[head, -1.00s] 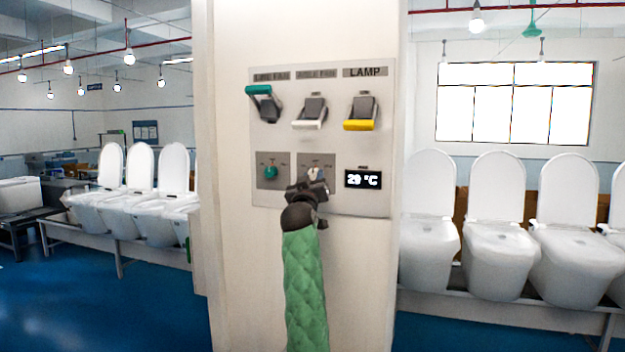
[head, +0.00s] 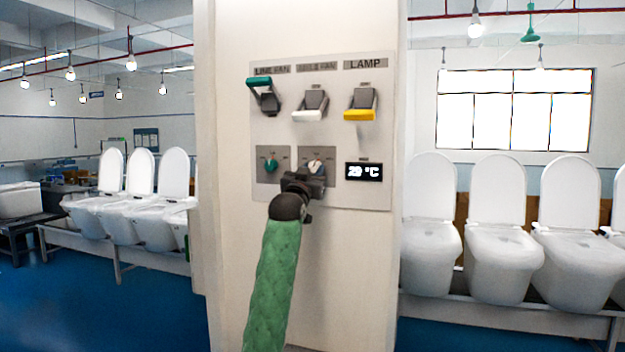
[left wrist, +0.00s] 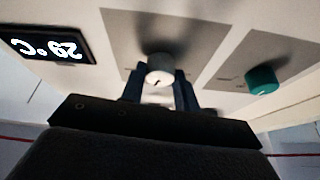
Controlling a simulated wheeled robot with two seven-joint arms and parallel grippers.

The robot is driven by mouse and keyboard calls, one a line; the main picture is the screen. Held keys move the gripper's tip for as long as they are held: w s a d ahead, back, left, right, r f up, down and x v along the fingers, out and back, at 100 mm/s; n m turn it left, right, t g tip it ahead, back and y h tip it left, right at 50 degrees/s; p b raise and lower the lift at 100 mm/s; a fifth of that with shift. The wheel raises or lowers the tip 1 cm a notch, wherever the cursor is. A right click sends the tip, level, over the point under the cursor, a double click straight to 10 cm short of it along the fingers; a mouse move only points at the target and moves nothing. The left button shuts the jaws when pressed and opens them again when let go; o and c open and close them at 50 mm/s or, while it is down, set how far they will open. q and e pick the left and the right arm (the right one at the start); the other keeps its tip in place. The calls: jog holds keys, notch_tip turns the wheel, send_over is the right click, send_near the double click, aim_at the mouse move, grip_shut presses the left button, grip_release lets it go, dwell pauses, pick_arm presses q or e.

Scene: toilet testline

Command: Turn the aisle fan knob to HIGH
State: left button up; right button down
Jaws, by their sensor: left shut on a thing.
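The aisle fan knob (head: 315,166) is a white dial on a grey plate, in the lower middle of the wall panel. It also shows in the left wrist view (left wrist: 160,70), with a small dark mark on its face. My left gripper (head: 310,177) is at this knob from below, its two dark fingers (left wrist: 160,92) shut on either side of it. The fingers and wrist partly cover the knob and its plate in the head view. The knob's exact setting is too small to read. My right gripper is not in view.
A green knob (head: 271,165) sits left of it; a display (head: 364,172) reading about 29 °C sits right. Above are a raised green lever (head: 259,83) and lowered white (head: 308,116) and yellow (head: 360,115) levers. Toilets (head: 500,250) line both sides beyond the pillar.

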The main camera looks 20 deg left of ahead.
pick_arm(q)
jog(key=m+h, duration=0.1)
jog(key=m, duration=0.1)
jog(key=m+h+b, duration=0.1)
jog(key=shift+a+f+m+b, duration=0.1)
jog(key=shift+a+m+b, duration=0.1)
jog(key=shift+m+b, duration=0.15)
jog(key=m+h, duration=0.1)
jog(key=m, duration=0.2)
jog(key=shift+g, duration=0.4)
jog(key=shift+a+m+h, duration=0.15)
jog(key=shift+m+h, duration=0.65)
jog(key=shift+m, duration=0.35)
jog(key=shift+m+g+h, duration=0.5)
jog(key=shift+m+g, duration=0.1)
jog(key=shift+m, duration=0.5)
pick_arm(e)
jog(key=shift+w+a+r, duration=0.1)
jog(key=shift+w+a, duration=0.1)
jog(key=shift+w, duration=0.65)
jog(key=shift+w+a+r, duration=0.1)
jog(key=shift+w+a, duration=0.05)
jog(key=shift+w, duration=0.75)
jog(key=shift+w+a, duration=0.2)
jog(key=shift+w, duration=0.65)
